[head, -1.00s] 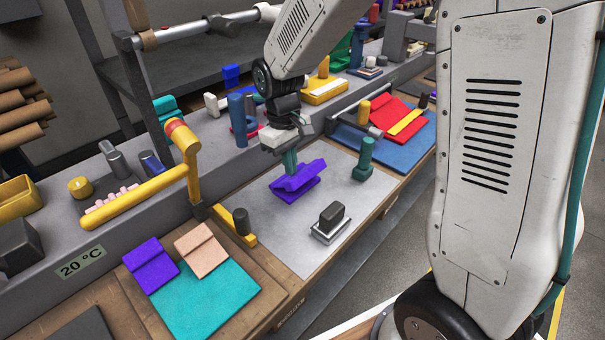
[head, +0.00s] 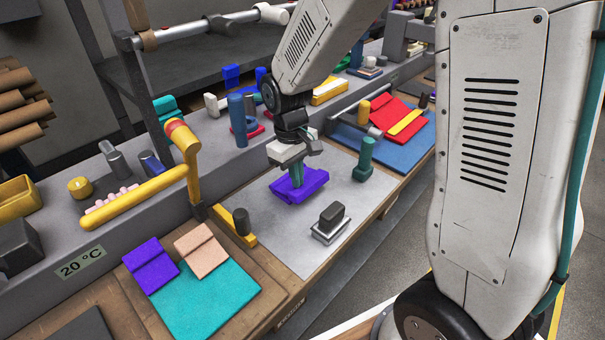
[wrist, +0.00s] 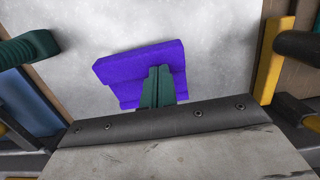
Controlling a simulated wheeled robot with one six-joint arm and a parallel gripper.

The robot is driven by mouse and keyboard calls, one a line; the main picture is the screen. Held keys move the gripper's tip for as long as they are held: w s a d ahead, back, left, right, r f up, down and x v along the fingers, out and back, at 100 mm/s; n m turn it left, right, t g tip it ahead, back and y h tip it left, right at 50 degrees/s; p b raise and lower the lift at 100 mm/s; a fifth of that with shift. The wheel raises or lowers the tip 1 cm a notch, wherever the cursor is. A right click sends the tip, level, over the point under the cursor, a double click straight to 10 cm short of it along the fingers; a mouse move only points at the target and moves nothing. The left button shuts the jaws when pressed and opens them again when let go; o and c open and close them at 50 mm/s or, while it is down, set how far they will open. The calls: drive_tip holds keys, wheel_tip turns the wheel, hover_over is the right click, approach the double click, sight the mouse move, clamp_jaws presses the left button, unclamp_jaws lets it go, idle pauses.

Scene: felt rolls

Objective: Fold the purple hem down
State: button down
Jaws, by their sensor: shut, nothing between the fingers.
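The purple felt piece (head: 312,183) lies on the pale grey sheet in the middle of the bench. Its hem looks folded over and lies low on the piece; whether it is fully flat is hard to tell. In the wrist view the purple felt (wrist: 120,68) shows a thick band with a step at its lower left edge. My gripper (head: 298,180) points down over the purple felt with its green fingers together and empty. In the wrist view the fingertips (wrist: 158,72) overlap the felt; touching or just above it, I cannot tell.
A dark-handled block (head: 331,218) stands on the sheet in front. A green upright tool (head: 364,160) stands at the right of the felt. A yellow bracket (head: 232,222) is at the left. Teal felt (head: 205,300) with purple and peach pieces lies front left. Bare sheet (head: 290,235) surrounds the felt.

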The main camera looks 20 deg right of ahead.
sight(287, 184)
drive_tip(key=shift+w+a+r, duration=0.35)
drive_tip(key=shift+w+r, duration=0.45)
drive_tip(key=shift+r, duration=0.1)
drive_tip(key=shift+w+a+r, duration=0.3)
drive_tip(key=shift+w+r, duration=0.45)
drive_tip(key=shift+r, duration=0.15)
wheel_tip(287, 184, up, 8)
drive_tip(key=w, duration=0.1)
drive_tip(key=s+d+r+m+t, duration=0.1)
drive_tip(key=s+d, duration=0.1)
drive_tip(key=s, duration=0.7)
drive_tip(key=s+d+r+m, duration=0.1)
drive_tip(key=s+r+m, duration=0.1)
drive_tip(key=s, duration=0.7)
drive_tip(key=s+d+r+m+t, duration=0.1)
drive_tip(key=s+d+r, duration=0.1)
drive_tip(key=s, duration=0.6)
drive_tip(key=shift+s+d+r+t+y, duration=0.25)
drive_tip(key=shift+s+d+t+y, duration=0.05)
drive_tip(key=shift+s+d, duration=0.1)
